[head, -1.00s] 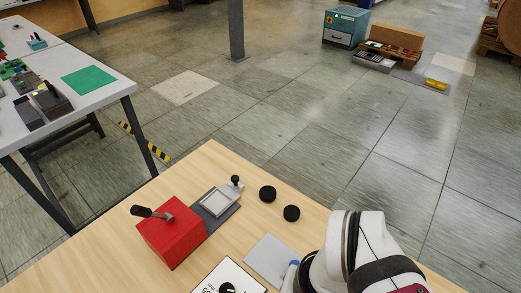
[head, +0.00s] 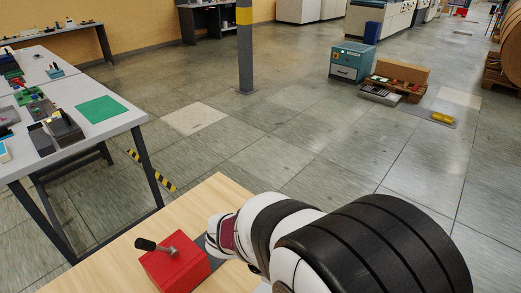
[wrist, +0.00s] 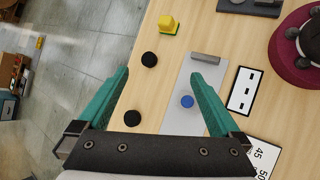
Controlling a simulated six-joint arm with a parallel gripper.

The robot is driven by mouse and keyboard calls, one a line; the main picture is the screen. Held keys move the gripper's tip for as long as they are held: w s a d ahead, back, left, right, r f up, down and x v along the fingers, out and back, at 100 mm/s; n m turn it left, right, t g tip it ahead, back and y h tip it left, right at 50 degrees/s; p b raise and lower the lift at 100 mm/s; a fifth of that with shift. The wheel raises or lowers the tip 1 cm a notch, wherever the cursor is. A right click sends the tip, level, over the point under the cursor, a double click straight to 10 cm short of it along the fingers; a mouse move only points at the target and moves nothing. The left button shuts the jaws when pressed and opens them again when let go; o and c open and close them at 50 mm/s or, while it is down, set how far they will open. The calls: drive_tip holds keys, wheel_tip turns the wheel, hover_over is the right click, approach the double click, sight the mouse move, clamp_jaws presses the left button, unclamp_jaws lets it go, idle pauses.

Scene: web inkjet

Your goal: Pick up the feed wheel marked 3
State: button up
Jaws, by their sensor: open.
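Two small black discs, perhaps feed wheels, lie apart on the wooden table in the wrist view: one upper disc (wrist: 149,59) and one lower disc (wrist: 132,118). No number can be read on either. My gripper (wrist: 161,73) is open and empty, its green fingers spread above the table. The lower disc shows between the fingers, close to the left one; the upper disc shows beyond the fingertips. A grey plate (wrist: 178,122) with a blue knob (wrist: 187,101) shows by the right finger. In the head view my arm hides the discs.
A red block with a black lever (head: 175,267) stands on the table (head: 205,199). A yellow piece (wrist: 168,24), a marked white card (wrist: 244,91) and a maroon round thing (wrist: 297,45) show in the wrist view. Another workbench (head: 85,89) stands at left.

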drive_tip(key=w+a+f+n+t, duration=0.3)
drive_tip(key=w+a+n, duration=0.1)
drive_tip(key=a+n, duration=0.1)
drive_tip(key=w+a+f+n+t, duration=0.3)
drive_tip(key=w+a+f+n, duration=0.1)
drive_tip(key=w+a+n, duration=0.1)
drive_tip(key=w+a+f+n+t, duration=0.4)
drive_tip(key=a+n, duration=0.1)
drive_tip(key=n, duration=0.2)
drive_tip(key=shift+w, duration=0.25)
drive_tip(key=shift+n, duration=0.4)
drive_tip(key=x, duration=1)
drive_tip(key=f+x, duration=0.1)
drive_tip(key=x, duration=0.4)
drive_tip(key=shift+w+f, duration=0.15)
drive_tip(key=shift+w, duration=0.05)
drive_tip(key=c, duration=1.5)
